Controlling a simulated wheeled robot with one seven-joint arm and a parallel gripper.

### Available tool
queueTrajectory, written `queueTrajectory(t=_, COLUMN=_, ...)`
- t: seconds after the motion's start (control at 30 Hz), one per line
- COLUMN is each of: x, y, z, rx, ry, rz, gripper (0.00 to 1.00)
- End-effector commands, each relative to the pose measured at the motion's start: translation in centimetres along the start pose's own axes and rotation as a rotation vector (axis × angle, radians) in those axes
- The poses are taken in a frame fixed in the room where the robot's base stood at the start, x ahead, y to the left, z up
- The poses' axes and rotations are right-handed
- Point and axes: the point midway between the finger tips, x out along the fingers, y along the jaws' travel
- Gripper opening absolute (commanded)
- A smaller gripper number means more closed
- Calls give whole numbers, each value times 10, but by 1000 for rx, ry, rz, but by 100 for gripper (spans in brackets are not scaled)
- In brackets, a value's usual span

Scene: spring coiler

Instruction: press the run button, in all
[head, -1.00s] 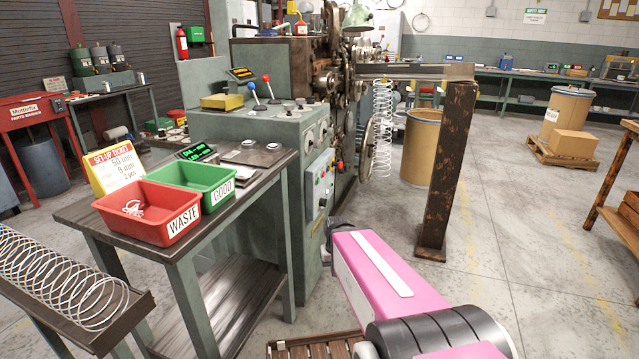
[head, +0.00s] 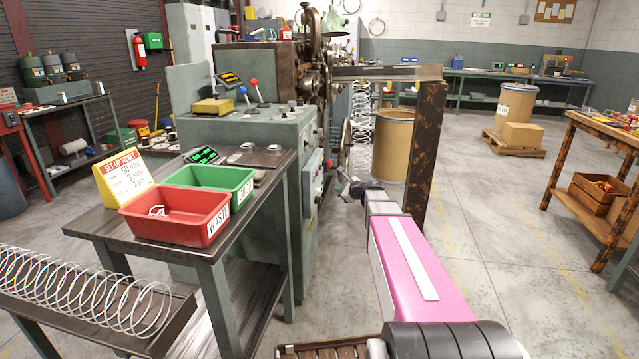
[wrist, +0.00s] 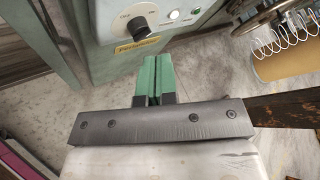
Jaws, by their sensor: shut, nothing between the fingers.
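The spring coiler (head: 240,135) is a grey-green machine left of centre in the head view. A small light-grey control panel (head: 313,178) is on its side face, partly edge-on to me. In the wrist view the panel (wrist: 110,30) shows a black knob (wrist: 138,27), a bright white round button or lamp (wrist: 175,15) and a small green one (wrist: 196,10). Their lettering is too small to tell which is the run button. My gripper (wrist: 155,60) has its green fingers together and empty, below and apart from the panel. In the head view, it is small beside the machine.
A rusty post (head: 424,150) stands right of my gripper, with a hanging spring (head: 360,130) and a tan drum (head: 393,145) behind. A bench with a red waste bin (head: 175,215) and green good bin (head: 215,180) stands left.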

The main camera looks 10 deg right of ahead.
Motion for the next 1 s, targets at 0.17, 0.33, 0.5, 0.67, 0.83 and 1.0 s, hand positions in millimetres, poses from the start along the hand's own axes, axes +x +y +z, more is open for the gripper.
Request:
queueTrajectory(t=0.17, x=3, y=-30, z=0, rx=143, ry=-34, rz=-73, gripper=0)
queueTrajectory(t=0.33, x=2, y=-35, z=1, rx=176, ry=-43, rz=-87, gripper=0)
queueTrajectory(t=0.5, x=2, y=-35, z=1, rx=173, ry=-42, rz=-86, gripper=0)
queueTrajectory(t=0.67, x=4, y=-34, z=2, rx=172, ry=-42, rz=-85, gripper=0)
queueTrajectory(t=0.83, x=13, y=-30, z=10, rx=170, ry=-42, rz=-84, gripper=0)
queueTrajectory(t=1.0, x=28, y=-22, z=23, rx=169, ry=-42, rz=-83, gripper=0)
